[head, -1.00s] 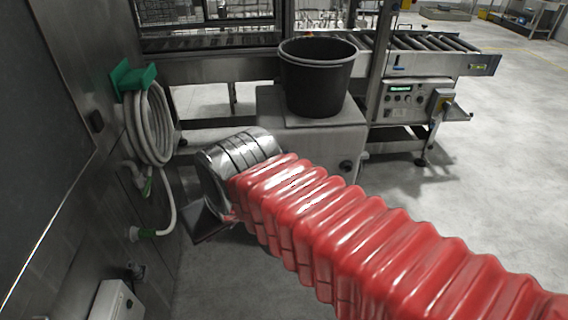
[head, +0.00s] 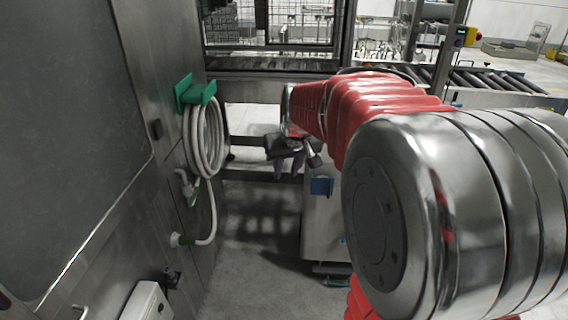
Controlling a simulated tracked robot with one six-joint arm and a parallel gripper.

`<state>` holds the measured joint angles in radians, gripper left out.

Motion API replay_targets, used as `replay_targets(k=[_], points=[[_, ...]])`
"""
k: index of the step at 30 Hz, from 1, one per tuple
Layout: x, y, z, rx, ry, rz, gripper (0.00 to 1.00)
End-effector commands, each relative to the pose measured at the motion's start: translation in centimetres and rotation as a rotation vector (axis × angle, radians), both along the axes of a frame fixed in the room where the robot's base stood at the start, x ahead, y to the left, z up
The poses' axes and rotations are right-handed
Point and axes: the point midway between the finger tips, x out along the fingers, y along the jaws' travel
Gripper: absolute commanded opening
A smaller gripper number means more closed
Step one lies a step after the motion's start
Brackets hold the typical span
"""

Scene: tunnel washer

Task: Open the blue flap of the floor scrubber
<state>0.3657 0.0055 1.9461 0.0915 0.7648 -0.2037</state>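The floor scrubber (head: 322,232) is the grey, box-shaped machine standing on the floor in the middle of the head view. Its blue flap (head: 321,186) shows as a small blue piece on the near upper part of the body. My gripper (head: 289,168) hangs at the end of my arm, up and to the left of the blue flap, pointing downward. Its two dark fingers look apart, with nothing seen between them. The gripper is not touching the flap as far as I can see. My arm hides the top and right side of the scrubber.
A coiled white hose (head: 204,140) hangs from a green holder (head: 196,92) on the steel wall at left. A white box (head: 147,302) sits low on that wall. A roller conveyor (head: 495,82) runs behind. Bare floor (head: 245,270) lies left of the scrubber.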

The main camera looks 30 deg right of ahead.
Motion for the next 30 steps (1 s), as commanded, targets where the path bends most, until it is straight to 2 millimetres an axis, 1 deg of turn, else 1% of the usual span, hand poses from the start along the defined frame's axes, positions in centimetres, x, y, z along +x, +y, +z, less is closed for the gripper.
replay_targets(k=[1, 5, 9, 14, 15, 21, 25, 27, 30], points=[[0.9, -1.5, -0.8, 0.003, 0.007, -0.015, 0.28], [2.9, -4.8, -2.5, 0.005, 0.011, -0.042, 0.28], [4.6, -8.7, -4.6, 0.007, 0.017, -0.071, 0.28], [6.2, -13.2, -7.5, 0.011, 0.024, -0.105, 0.28], [6.5, -14.4, -8.3, 0.012, 0.026, -0.115, 0.28], [7.4, -20.2, -12.5, 0.015, 0.034, -0.157, 0.28], [7.7, -22.9, -14.7, 0.016, 0.036, -0.177, 0.28], [7.7, -23.8, -15.4, 0.017, 0.035, -0.184, 0.28], [7.7, -24.5, -15.9, 0.017, 0.035, -0.189, 0.28]])
